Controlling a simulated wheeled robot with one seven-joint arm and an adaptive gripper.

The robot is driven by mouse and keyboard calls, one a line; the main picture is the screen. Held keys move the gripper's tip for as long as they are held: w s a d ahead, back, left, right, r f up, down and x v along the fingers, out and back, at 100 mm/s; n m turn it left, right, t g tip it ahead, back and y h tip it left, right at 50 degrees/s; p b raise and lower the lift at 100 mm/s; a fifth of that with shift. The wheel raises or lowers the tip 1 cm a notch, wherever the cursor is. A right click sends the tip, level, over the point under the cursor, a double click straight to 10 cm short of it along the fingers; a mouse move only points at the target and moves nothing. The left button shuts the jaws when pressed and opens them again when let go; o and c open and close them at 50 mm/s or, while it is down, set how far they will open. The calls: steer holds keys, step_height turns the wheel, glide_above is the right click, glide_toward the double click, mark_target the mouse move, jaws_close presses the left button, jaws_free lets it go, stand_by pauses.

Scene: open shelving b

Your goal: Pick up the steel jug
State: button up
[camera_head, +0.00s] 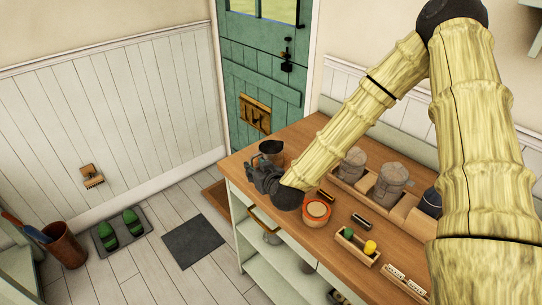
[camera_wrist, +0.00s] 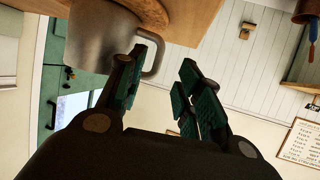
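The steel jug (camera_head: 271,147) stands near the far left corner of the wooden counter top (camera_head: 310,135), partly hidden by my gripper (camera_head: 265,175). In the wrist view the picture is tilted. There the grey jug body (camera_wrist: 98,35) fills the upper left, and its curved handle (camera_wrist: 155,60) reaches toward the space between my fingertips. My gripper (camera_wrist: 165,65) is open, with dark green pads apart and nothing clearly held. The left finger overlaps the jug's edge in the view; I cannot tell whether it touches.
A round orange-rimmed tin (camera_head: 316,211), a small tray with yellow and green items (camera_head: 357,247), and grey canisters (camera_head: 392,180) stand on the counter. Open shelves (camera_head: 270,262) lie below its front. A green door (camera_head: 262,75) is behind.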

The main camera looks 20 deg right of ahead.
steer(key=shift+w+d, duration=0.1)
steer(key=shift+d, duration=0.1)
steer(key=shift+p+x, duration=0.5)
steer(key=shift+x, duration=0.25)
steer(key=shift+w+f+p, duration=0.4)
steer(key=shift+w+f, duration=0.05)
steer(key=shift+f, duration=0.1)
steer(key=shift+p+x, duration=0.45)
steer(key=shift+x, duration=0.8)
jaws_close()
